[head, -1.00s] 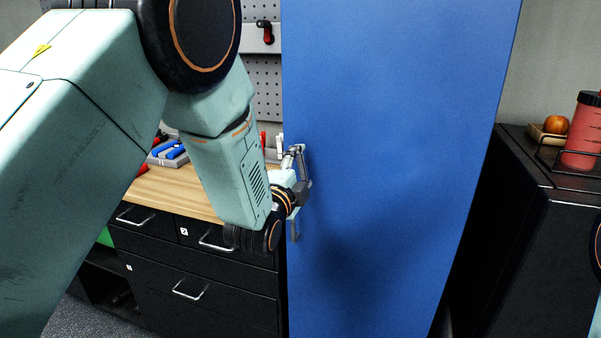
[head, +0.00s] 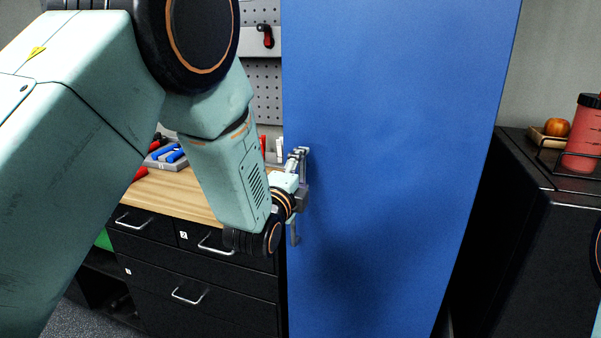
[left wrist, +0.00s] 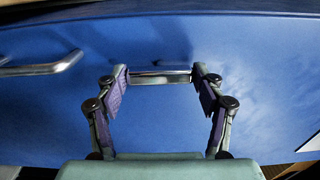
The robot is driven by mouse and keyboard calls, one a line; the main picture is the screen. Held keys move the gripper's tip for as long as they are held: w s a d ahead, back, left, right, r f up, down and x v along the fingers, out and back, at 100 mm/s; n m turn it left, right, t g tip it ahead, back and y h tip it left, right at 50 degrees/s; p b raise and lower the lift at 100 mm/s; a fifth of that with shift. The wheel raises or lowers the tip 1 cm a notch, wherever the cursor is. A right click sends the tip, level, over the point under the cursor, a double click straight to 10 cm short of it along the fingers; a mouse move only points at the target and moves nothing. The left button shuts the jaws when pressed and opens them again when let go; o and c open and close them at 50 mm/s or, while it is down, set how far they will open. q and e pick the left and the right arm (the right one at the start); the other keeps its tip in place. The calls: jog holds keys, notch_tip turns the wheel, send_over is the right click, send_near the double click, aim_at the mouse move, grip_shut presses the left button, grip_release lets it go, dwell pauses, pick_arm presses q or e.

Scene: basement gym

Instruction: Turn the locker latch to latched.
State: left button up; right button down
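The blue locker door (head: 400,150) fills the middle of the head view. My left gripper (head: 303,178) is at its left edge, above a grey vertical handle (head: 295,232). In the left wrist view, the fingers of my left gripper (left wrist: 161,88) are spread wide, close to the blue door. A metal bar, seemingly the latch (left wrist: 160,77), spans the gap between the fingertips. I cannot tell whether the fingers touch its ends. In the head view my gripper hides most of the latch. The handle also shows in the left wrist view (left wrist: 40,69). My right gripper is out of view.
A wooden worktop (head: 180,192) over black drawers (head: 200,285) lies left of the locker, with a tool tray (head: 166,158) on it. A black cabinet (head: 500,240) on the right carries a red bottle (head: 582,140) in a wire rack and an orange fruit (head: 557,126).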

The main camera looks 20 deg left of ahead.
pick_arm(q)
jog(key=o, duration=0.4)
jog(key=s, duration=1.2)
jog(key=shift+a, duration=0.2)
jog(key=w, duration=1.2)
jog(key=shift+d, duration=0.2)
jog(key=shift+s, duration=0.1)
